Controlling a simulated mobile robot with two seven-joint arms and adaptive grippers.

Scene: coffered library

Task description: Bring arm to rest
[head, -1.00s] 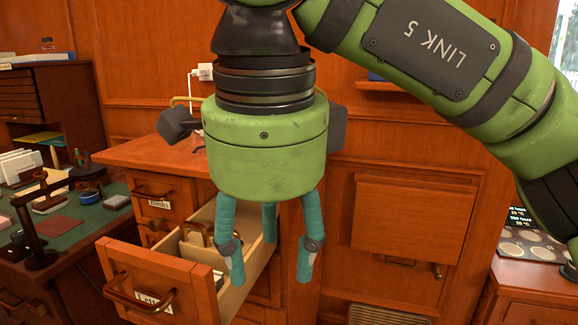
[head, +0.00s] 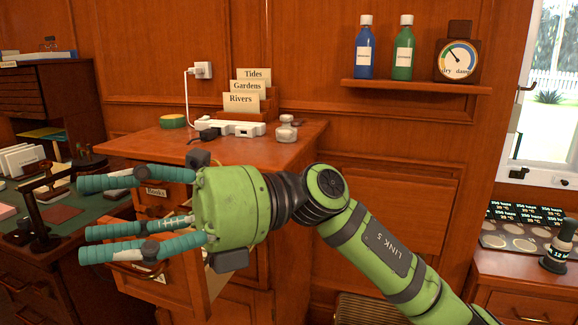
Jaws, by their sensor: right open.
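My right gripper (head: 98,218) is in the head view, its green arm coming in from the lower right. Its teal fingers point left and are spread open with nothing between them. It hangs in front of the wooden drawer cabinet (head: 290,155), level with its upper drawers. My left gripper is not in view.
A power strip (head: 238,127), a card holder (head: 262,106) and a small grey object (head: 287,130) stand on the cabinet top. A green desk (head: 68,222) is at left. A wall shelf (head: 415,87) holds bottles and a dial. A window (head: 541,110) is at right.

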